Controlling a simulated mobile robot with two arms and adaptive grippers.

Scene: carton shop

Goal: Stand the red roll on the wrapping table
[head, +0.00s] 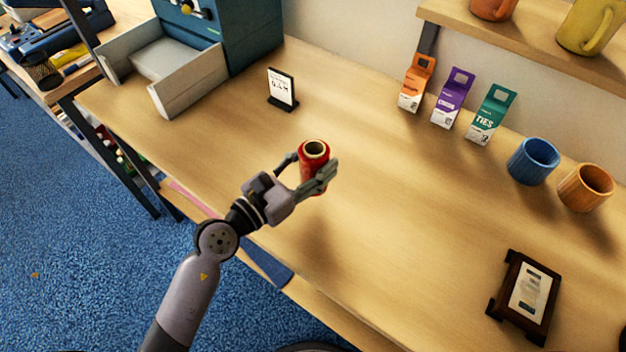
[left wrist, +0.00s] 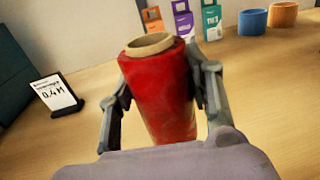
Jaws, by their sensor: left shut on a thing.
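The red roll (head: 314,158) is upright in my left gripper (head: 309,174), over the wooden wrapping table (head: 390,210). It has a pale hollow core at its top. In the left wrist view the red roll (left wrist: 160,90) stands between the two fingers of my left gripper (left wrist: 162,95), one on each side, and tilts slightly in the picture. The fingers hide part of its sides. Whether its base touches the tabletop cannot be told. My right gripper is not in view.
A small sign (head: 282,88) stands behind the roll. Orange, purple (head: 452,98) and green cartons stand along the wall, with a blue cup (head: 533,160) and an orange cup (head: 586,187) to their right. A dark frame (head: 528,297) lies at front right. The table's middle is clear.

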